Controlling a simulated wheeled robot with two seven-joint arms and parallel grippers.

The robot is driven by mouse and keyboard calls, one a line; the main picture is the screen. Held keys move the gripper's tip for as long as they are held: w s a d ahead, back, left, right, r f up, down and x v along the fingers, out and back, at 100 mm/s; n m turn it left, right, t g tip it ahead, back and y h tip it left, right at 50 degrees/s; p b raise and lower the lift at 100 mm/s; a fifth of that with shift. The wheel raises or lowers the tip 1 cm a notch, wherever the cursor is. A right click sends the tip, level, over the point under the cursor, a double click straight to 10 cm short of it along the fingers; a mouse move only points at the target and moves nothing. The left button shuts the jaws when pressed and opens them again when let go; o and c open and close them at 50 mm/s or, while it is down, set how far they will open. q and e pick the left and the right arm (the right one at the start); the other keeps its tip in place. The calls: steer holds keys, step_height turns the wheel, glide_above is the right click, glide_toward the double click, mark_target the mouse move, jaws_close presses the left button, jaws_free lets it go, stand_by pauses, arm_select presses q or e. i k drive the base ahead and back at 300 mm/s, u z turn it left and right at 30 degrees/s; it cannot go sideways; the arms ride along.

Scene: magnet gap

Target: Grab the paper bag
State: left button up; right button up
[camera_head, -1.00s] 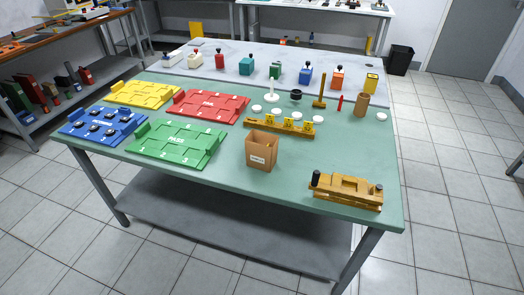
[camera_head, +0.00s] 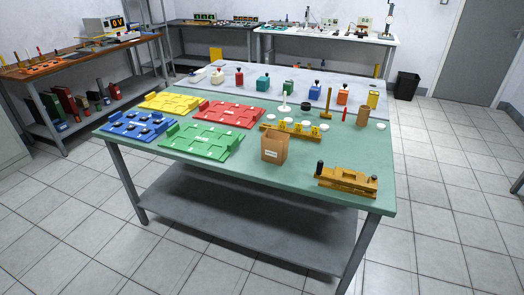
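A brown paper bag (camera_head: 274,148) stands upright and open at the top near the front edge of the green table (camera_head: 240,180). Neither of my grippers shows in the head view, and nothing touches the bag.
Green (camera_head: 201,141), red (camera_head: 228,113), blue (camera_head: 138,123) and yellow (camera_head: 170,102) trays lie left of the bag. A brass-coloured fixture (camera_head: 346,181) sits to its right. The floor in front of the table is clear.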

mark_target(274, 152)
steer(key=u, duration=0.7)
steer(key=i, duration=1.35)
steer(key=z, duration=0.4)
